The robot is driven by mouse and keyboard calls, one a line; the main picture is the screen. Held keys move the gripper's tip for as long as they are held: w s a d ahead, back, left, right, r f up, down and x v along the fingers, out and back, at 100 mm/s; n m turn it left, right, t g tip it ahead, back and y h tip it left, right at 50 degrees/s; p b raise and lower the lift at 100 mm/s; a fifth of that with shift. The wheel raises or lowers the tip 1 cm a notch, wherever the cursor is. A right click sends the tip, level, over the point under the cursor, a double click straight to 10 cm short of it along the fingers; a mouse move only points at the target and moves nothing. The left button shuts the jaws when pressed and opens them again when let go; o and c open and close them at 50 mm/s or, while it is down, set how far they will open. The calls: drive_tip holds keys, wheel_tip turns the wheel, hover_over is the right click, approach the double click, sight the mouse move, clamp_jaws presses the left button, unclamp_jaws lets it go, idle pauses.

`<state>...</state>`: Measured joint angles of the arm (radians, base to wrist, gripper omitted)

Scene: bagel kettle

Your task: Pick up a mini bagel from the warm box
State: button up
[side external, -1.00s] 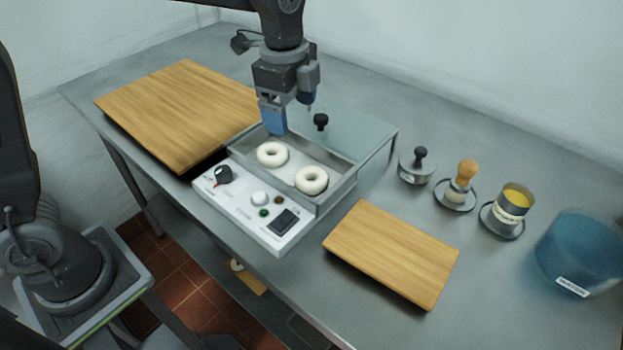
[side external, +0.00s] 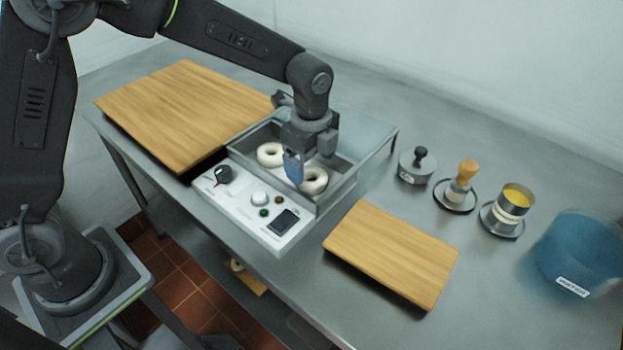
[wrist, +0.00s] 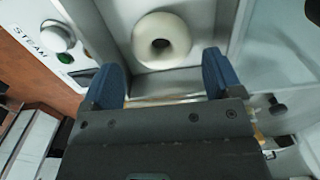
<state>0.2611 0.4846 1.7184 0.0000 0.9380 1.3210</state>
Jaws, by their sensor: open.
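Two pale ring-shaped mini bagels lie in the metal warm box (side external: 345,190) in the side view. The left bagel (side external: 265,151) is mostly visible, and the right bagel (side external: 318,185) is partly hidden behind my gripper (side external: 294,170). My gripper points down over the box, close to the right bagel in the picture. In the wrist view, my gripper (wrist: 162,65) has two blue fingers spread wide with nothing between them. One bagel (wrist: 180,32) shows whole just beyond the fingertips, roughly centred between them. I see no contact with it.
The box's white control panel (side external: 235,212) has knobs and a switch. A glass lid (side external: 372,140) stands at the box's back right. Wooden boards lie left (side external: 165,110) and right (side external: 395,255). A weight, a brush, a yellow-filled cup and a blue tub (side external: 580,250) stand at right.

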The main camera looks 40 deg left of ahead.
sight(311, 175)
wheel_tip(311, 175, down, 4)
drive_tip(key=shift+f, duration=0.1)
drive_tip(key=shift+c, duration=0.3)
drive_tip(key=c, duration=0.6)
